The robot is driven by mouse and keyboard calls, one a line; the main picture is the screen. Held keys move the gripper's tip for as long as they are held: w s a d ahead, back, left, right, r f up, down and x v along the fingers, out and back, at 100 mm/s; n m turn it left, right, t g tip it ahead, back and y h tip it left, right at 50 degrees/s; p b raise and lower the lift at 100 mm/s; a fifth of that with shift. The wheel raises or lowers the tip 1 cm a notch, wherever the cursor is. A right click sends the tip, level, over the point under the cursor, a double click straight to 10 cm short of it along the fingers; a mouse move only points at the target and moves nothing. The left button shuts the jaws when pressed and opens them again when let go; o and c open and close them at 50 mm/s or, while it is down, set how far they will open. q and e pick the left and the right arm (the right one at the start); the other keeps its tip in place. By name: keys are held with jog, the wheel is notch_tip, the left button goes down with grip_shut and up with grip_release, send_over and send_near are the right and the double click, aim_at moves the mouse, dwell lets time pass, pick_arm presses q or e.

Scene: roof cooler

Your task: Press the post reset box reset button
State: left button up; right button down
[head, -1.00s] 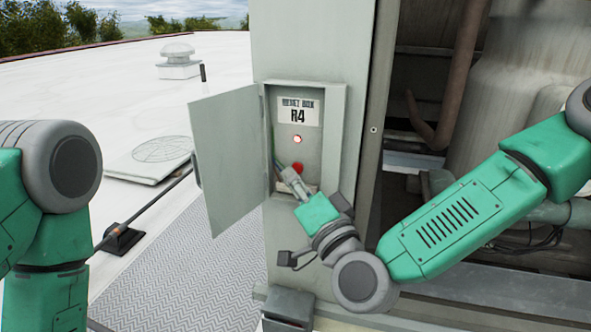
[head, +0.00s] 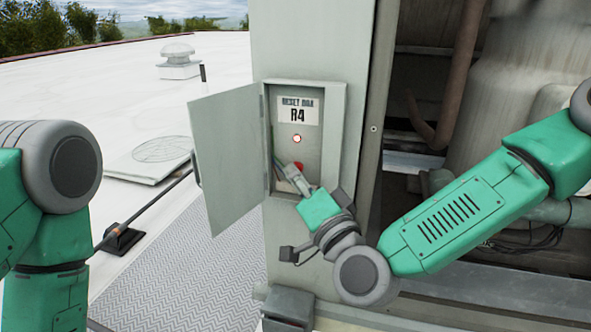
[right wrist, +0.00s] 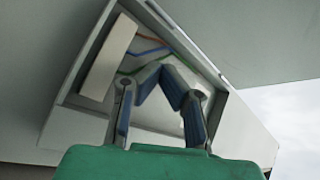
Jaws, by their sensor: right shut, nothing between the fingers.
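The grey reset box (head: 341,120) is on a post, its door (head: 225,150) swung open to the left. Inside are a label reading R4 (head: 298,111), a small round lamp (head: 297,139) and a red button (head: 301,166) below it. My right gripper (head: 290,172) is shut and empty, its tips inside the box at the button's lower left. The fingers partly cover the button; I cannot tell whether they touch it. In the right wrist view the closed fingers (right wrist: 158,68) point into the box, and the button is not visible. My left gripper is out of view.
Coloured wires (right wrist: 150,52) run inside the box near the fingers. The box's side walls and open door border the gripper closely. Pipes and machinery (head: 470,100) stand at the right. A grey walkway mat (head: 185,270) and white roof lie at the left.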

jog(key=shift+w, duration=0.1)
dwell(0.5)
jog(key=shift+s+a, duration=0.15)
jog(key=shift+s, duration=0.4)
jog(key=s+a, duration=0.2)
jog(key=s, duration=0.3)
jog(key=shift+s, duration=0.35)
